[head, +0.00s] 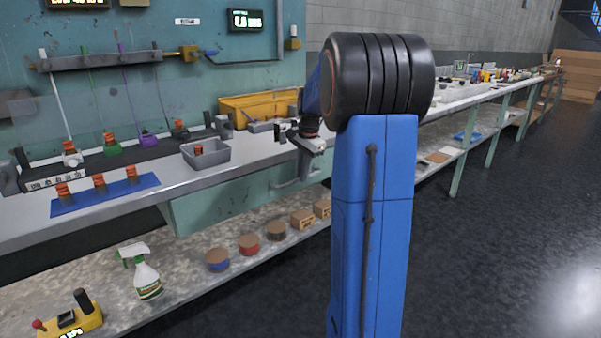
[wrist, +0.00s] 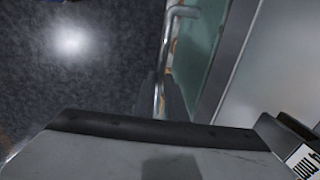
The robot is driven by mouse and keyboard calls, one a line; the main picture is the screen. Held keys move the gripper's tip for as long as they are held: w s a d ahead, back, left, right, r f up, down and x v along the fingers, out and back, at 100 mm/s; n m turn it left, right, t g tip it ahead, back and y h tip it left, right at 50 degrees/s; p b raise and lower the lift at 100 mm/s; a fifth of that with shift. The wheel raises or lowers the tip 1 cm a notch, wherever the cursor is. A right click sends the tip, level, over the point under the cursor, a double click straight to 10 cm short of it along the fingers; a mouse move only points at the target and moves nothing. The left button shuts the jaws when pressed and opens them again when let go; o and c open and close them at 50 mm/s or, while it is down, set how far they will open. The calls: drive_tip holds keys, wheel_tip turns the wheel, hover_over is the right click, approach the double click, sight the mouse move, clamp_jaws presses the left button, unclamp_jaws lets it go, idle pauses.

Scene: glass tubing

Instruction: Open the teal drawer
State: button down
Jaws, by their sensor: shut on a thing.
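The teal drawer (head: 228,205) sits under the grey workbench top, with its front close below the bench edge; I see no clear gap. Its silver bar handle (head: 291,184) runs across the right part of the front. In the wrist view the handle (wrist: 171,32) runs down toward my gripper (wrist: 162,96), beside the teal drawer front (wrist: 203,45). My gripper is shut on the handle, its dark fingers on either side of the bar. In the head view my wrist is above the handle, and my own arm hides part of that area.
The bench holds a grey bin (head: 207,154), a blue mat (head: 105,194) and a yellow box (head: 260,105). The dark floor (head: 490,260) in front of the bench is clear.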

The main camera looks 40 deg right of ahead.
drive_tip(key=s, duration=1.7)
drive_tip(key=shift+s, duration=0.15)
drive_tip(key=c, duration=1.8)
unclamp_jaws()
drive_tip(key=s+r, duration=0.1)
drive_tip(key=r, duration=0.4)
drive_tip(key=s+r, duration=0.1)
drive_tip(key=r, duration=0.5)
drive_tip(key=s+r, duration=0.1)
drive_tip(key=r, duration=0.5)
drive_tip(key=shift+s, duration=0.15)
drive_tip(key=shift+a, duration=0.1)
